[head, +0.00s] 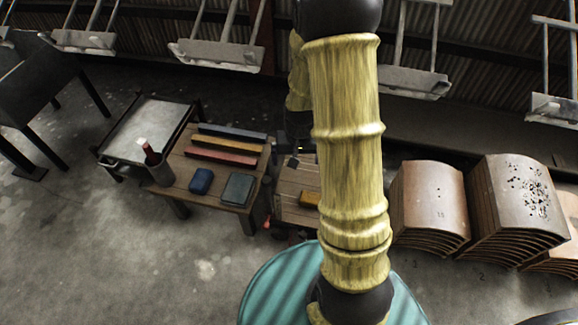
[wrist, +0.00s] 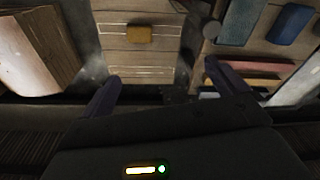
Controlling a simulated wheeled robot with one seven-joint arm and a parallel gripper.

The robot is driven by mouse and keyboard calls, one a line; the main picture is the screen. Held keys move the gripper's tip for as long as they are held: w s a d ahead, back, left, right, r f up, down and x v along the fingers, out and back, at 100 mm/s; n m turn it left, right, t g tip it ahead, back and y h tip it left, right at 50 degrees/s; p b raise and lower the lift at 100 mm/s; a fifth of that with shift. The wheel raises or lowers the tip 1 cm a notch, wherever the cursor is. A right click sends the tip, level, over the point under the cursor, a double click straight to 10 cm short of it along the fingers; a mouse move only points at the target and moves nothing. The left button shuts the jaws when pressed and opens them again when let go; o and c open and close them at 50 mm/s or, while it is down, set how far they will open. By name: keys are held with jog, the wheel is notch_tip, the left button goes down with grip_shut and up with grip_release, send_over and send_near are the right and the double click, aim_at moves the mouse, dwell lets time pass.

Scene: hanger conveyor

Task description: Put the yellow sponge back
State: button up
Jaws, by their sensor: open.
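The yellow sponge (head: 310,199) lies on a low wooden-topped stand (head: 288,213), partly hidden behind my arm in the head view. In the wrist view the sponge (wrist: 140,33) shows whole, as a small yellow-brown block on wooden boards (wrist: 112,58) marked with pale lines. My gripper (wrist: 162,72) is open, with its two dark fingers apart and nothing between them. It is apart from the sponge, which appears beyond the fingertips. In the head view the gripper is dark and mostly hidden by my arm.
A wooden workbench (head: 178,178) to the left holds blue, yellow and red bars, a blue block (head: 201,181), a grey-green block (head: 238,189) and a cup (head: 160,172). Stacked curved wooden panels (head: 428,200) stand right. Hangers (head: 215,54) hang along the back. Floor in front is clear.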

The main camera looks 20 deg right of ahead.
jog(key=s+a+r+n+t, duration=0.1)
jog(key=s+a+r+n, duration=0.2)
jog(key=s+a+r, duration=0.3)
jog(key=s+r, duration=0.4)
jog(key=r, duration=0.2)
jog(key=shift+s+a+n, duration=0.2)
jog(key=shift+s+n, duration=0.1)
jog(key=shift+r, duration=0.15)
jog(key=w+p+v, duration=0.3)
jog(key=p+v, duration=1.2)
jog(key=w+r+p+v, duration=0.1)
jog(key=w+p+v, duration=0.2)
jog(key=p+v, duration=1.2)
jog(key=w+r+p+v, duration=0.1)
jog(key=w+p+v, duration=0.2)
jog(key=p+v, duration=1.3)
jog(key=shift+w+d+p, duration=0.35)
jog(key=shift+d+p, duration=0.05)
jog(key=shift+p, duration=0.15)
